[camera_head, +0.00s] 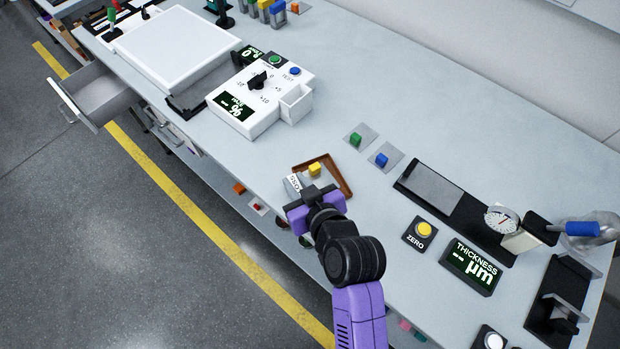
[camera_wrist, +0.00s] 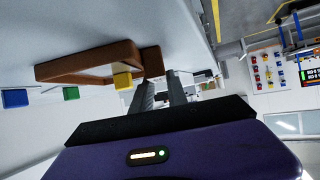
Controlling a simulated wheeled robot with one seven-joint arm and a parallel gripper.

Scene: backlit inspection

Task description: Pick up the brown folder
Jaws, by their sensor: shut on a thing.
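The brown folder (camera_head: 343,181) is a shallow tray-like piece with a raised brown rim, near the front edge of the bench in the head view. A small yellow block (camera_head: 315,169) sits inside it, and a white printed label (camera_head: 293,184) shows at its left side. My gripper (camera_head: 313,191) is at the folder's near side, shut on its edge and partly hiding it. In the wrist view the folder's rim (camera_wrist: 88,68) reaches to my gripper's fingertips (camera_wrist: 160,78), with the yellow block (camera_wrist: 122,81) beside them. I cannot tell whether the folder is clear of the bench.
A green block (camera_head: 355,139) and a blue block (camera_head: 381,160) on grey plates lie behind the folder. A white dial instrument (camera_head: 262,92) stands to the left. A yellow ZERO button (camera_head: 424,230) and a thickness gauge (camera_head: 502,219) stand to the right. An open drawer (camera_head: 100,95) juts out at far left.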

